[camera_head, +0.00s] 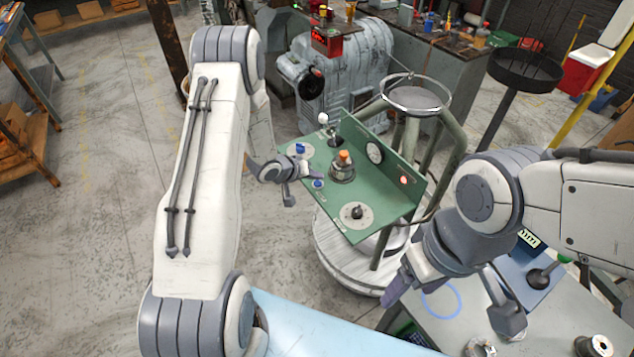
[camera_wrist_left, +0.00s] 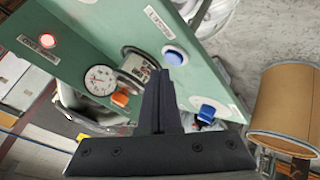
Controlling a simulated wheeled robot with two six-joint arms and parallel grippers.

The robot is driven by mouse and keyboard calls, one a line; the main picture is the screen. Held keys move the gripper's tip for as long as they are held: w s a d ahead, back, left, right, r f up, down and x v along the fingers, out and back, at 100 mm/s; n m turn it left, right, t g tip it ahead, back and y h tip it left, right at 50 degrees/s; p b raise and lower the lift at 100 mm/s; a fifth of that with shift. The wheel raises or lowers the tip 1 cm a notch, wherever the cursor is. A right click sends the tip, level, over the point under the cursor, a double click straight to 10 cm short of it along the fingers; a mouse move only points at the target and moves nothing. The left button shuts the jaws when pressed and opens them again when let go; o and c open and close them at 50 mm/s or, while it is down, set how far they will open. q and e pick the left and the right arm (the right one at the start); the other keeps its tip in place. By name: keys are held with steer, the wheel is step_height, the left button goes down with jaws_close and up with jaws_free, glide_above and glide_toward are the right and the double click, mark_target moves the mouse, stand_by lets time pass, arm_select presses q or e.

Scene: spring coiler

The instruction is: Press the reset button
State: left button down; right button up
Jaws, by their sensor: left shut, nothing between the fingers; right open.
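My right gripper (camera_head: 449,312) is open and empty over the grey table at lower right.
The panel also carries a blue knob (camera_head: 300,149), an orange knob (camera_head: 345,157), a black dial (camera_head: 357,212), a gauge (camera_head: 375,151) and a lit red lamp (camera_head: 403,180). A white-knobbed lever (camera_head: 323,118) stands at its far end. The grey table (camera_head: 560,325) holds small parts.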

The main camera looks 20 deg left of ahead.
arm_select(q)
steer(key=shift+f, duration=0.15)
steer(key=shift+f, duration=0.25)
steer(key=shift+s+f+b, duration=0.1)
steer(key=shift+f+b, duration=0.25)
steer(key=shift+f, duration=0.05)
stand_by(0.9)
steer(key=shift+r, duration=0.15)
steer(key=shift+r+p, duration=0.65)
steer(key=shift+p, duration=0.15)
steer(key=shift+r, duration=0.1)
step_height(320, 180, up, 5)
steer(key=p, duration=0.4)
steer(key=shift+p, duration=0.35)
